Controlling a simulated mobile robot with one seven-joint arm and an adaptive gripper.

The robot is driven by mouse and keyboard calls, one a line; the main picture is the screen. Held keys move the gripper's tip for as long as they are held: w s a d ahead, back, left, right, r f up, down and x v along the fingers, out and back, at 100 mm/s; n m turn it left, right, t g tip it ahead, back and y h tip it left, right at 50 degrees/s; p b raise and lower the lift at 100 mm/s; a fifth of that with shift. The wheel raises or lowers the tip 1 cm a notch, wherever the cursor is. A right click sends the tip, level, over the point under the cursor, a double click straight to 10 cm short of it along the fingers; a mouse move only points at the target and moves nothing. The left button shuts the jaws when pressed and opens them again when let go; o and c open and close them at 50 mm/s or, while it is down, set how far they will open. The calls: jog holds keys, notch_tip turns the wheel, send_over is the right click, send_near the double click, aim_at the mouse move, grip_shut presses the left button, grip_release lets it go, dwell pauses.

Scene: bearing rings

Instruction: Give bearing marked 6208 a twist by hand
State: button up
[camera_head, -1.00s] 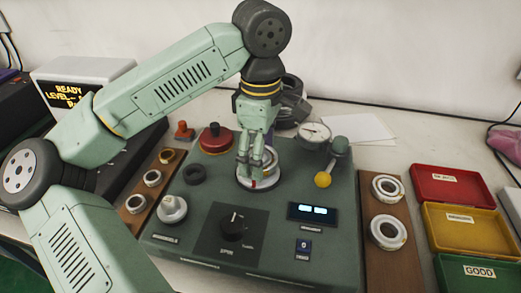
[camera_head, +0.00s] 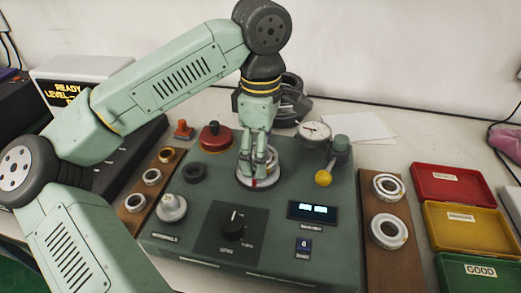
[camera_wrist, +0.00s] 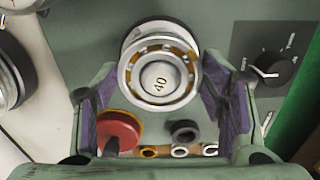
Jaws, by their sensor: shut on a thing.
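A bearing (camera_wrist: 180,88) with a steel ring and orange-brown cage sits around a hub marked 40 in the wrist view. I cannot read 6208 on it. In the head view it is mostly hidden by my fingers, on the round pale seat (camera_head: 246,182) of the green test panel. My gripper (camera_head: 258,174) points down over this seat. In the wrist view my gripper (camera_wrist: 165,90) has its purple-padded fingers on either side of the ring, shut on it.
The green panel (camera_head: 190,240) also carries a red knob (camera_head: 214,138), a dial gauge (camera_head: 315,131), a yellow-ended lever (camera_head: 323,179) and a black dial (camera_head: 233,225). Other rings lie on wooden boards either side. Red, yellow and green trays (camera_head: 440,262) stand at right.

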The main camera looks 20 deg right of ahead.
jog(key=shift+n, duration=0.6)
jog(key=shift+n+b, duration=0.5)
jog(key=shift+n, duration=0.6)
jog(key=shift+w+n+b, duration=0.15)
jog(key=shift+n+b, duration=0.15)
jog(key=shift+n, duration=0.8)
jog(key=shift+n, duration=0.5)
jog(key=shift+n+b, duration=0.35)
jog(key=shift+n, duration=0.25)
